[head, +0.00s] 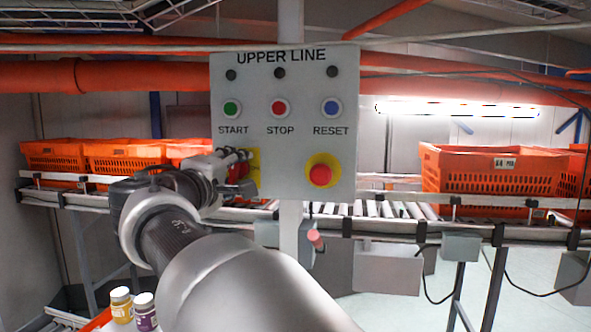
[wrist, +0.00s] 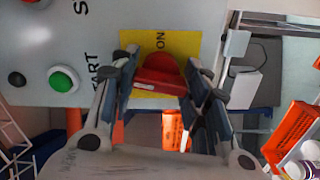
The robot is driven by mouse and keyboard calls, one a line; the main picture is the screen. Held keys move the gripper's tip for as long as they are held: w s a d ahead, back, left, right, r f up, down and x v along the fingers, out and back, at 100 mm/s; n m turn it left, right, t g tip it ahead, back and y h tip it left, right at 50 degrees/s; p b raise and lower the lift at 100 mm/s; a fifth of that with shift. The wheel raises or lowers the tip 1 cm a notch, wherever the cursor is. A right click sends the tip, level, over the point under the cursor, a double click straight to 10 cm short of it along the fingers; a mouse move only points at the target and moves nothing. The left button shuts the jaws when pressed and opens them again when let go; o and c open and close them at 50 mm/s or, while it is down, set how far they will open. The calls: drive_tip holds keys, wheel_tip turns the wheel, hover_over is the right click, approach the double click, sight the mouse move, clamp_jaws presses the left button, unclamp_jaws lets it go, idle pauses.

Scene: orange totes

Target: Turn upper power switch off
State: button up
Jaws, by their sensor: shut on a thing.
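The upper power switch (wrist: 162,78) is a red rotary knob on a yellow plate marked ON, seen in the wrist view. It is mounted on the grey UPPER LINE panel (head: 290,145). My gripper (wrist: 165,75) is shut on the red knob, with one finger on each side of it.
The panel also has a green START button (head: 232,108), a red STOP button (head: 279,107), a blue RESET button (head: 332,108) and a red emergency stop (head: 320,175). Orange totes (head: 497,174) stand on a conveyor behind. Two jars (head: 145,310) are at the lower left.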

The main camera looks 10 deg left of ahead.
drive_tip(key=shift+n, duration=1.2)
drive_tip(key=o, duration=1.1)
drive_tip(key=shift+c, duration=0.2)
drive_tip(key=s, duration=0.7)
drive_tip(key=shift+s, duration=0.3)
drive_tip(key=shift+d, duration=0.1)
